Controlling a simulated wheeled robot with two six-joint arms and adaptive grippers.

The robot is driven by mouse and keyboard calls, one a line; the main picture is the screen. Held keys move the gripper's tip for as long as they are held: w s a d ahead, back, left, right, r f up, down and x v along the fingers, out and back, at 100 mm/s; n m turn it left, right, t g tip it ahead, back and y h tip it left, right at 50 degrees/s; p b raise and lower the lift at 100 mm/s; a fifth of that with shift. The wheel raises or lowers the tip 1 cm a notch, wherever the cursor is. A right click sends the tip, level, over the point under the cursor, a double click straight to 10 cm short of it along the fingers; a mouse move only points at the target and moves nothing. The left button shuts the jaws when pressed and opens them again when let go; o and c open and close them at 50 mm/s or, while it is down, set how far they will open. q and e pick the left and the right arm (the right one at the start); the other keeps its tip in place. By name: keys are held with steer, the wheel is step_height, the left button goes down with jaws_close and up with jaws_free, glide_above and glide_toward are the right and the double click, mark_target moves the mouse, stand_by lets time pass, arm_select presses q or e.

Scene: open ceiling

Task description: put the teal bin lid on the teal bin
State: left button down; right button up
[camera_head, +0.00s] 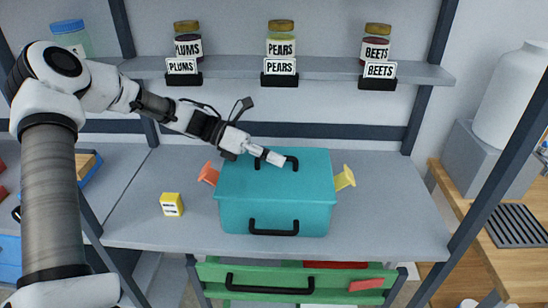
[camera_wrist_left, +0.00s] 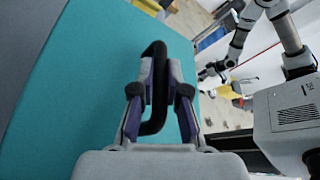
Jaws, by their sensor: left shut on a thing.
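The teal bin (camera_head: 275,215) stands on the grey shelf, with a black handle on its front. The teal bin lid (camera_head: 305,180) is over the top of the bin, and I see no clear gap between them. My left gripper (camera_head: 280,160) reaches in from the upper left and is shut on the lid's black handle. In the left wrist view the handle (camera_wrist_left: 154,90) stands between the fingers of the left gripper (camera_wrist_left: 158,85), over the lid's teal surface (camera_wrist_left: 75,85). My right arm shows small in that view; its fingers are too small to read.
An orange object (camera_head: 207,173) and a yellow object (camera_head: 345,178) stand close beside the bin. A small yellow box (camera_head: 171,204) lies to the left. Labelled jars (camera_head: 281,38) stand on the shelf above. A green drawer (camera_head: 260,280) is below. The shelf's right end (camera_head: 400,215) is clear.

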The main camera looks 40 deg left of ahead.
arm_select(q)
steer(key=c, duration=1.1)
jaws_free()
steer(key=v, duration=0.7)
steer(key=shift+s+a+r, duration=0.1)
steer(key=shift+s+a, duration=0.05)
steer(key=shift+a, duration=0.15)
steer(key=shift+d, duration=0.1)
